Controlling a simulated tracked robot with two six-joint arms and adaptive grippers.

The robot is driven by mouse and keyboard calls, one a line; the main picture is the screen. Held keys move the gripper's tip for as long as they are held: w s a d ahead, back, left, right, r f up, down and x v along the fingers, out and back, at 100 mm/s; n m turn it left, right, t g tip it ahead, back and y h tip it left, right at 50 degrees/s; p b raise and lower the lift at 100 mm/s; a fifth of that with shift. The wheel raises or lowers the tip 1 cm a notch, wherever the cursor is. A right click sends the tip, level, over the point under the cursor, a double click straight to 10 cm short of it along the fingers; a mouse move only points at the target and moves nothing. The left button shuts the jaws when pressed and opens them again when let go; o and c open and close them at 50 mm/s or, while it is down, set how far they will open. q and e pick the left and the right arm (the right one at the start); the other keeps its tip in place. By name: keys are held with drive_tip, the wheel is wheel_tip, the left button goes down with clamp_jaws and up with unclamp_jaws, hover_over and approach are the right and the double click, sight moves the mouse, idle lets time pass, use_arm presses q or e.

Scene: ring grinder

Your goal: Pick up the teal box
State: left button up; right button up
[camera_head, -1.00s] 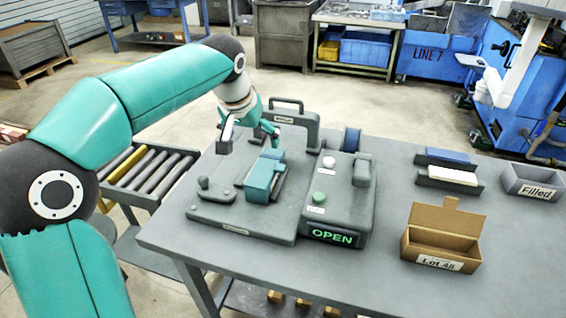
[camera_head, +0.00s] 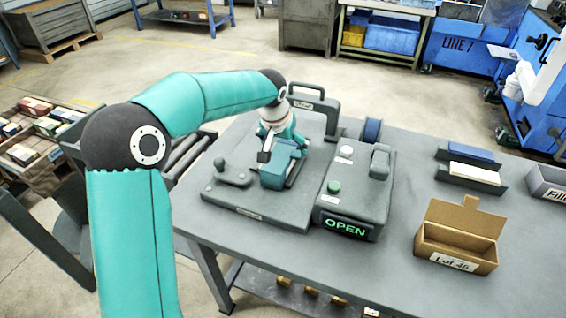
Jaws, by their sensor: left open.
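The teal box (camera_head: 277,172) sits in the grey fixture (camera_head: 245,205) on the left part of the table. My left arm comes in from the left and reaches over the fixture. My left gripper (camera_head: 268,150) is open and pointing down right at the box. One dark fingertip shows in front of the box's upper left side; the other is mostly hidden, and I cannot tell whether either touches. My right gripper is not in view.
A grey control unit with a lit OPEN sign (camera_head: 345,228) stands right of the fixture. An open cardboard box labelled Lot 48 (camera_head: 456,240) stands on the table at right. A grey Filled tray (camera_head: 548,186) is at the right edge. The front table surface is clear.

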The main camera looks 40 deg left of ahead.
sight(287, 152)
use_arm(q)
drive_tip(key=p+x, duration=0.1)
drive_tip(key=x, duration=0.4)
drive_tip(key=shift+r, duration=0.1)
drive_tip(key=c, duration=0.9)
drive_tip(key=shift+o, duration=0.2)
drive_tip(key=shift+r, duration=0.15)
